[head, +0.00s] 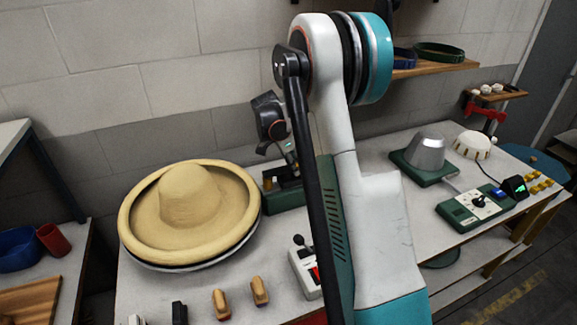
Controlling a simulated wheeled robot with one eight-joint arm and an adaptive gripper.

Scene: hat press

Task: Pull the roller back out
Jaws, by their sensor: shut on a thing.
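My gripper (291,160) reaches down behind my large white and teal arm link, at the dark green machine (283,198) right of the hat. It is shut on the roller at that machine. Its fingertips and most of the roller are too small or hidden to make out, so how far in the roller sits cannot be told. A tan wide-brimmed hat (188,195) with a rolled-up brim rests on a round support, left of the machine. The machine is close beside the hat's right rim, with a small yellow part on it.
A control box (305,272) with a lever and red switch stands on the bench (150,290), near two brown-handled tools (240,298). At right are a grey hat block (426,152) and a green control panel (476,208). My arm blocks the middle.

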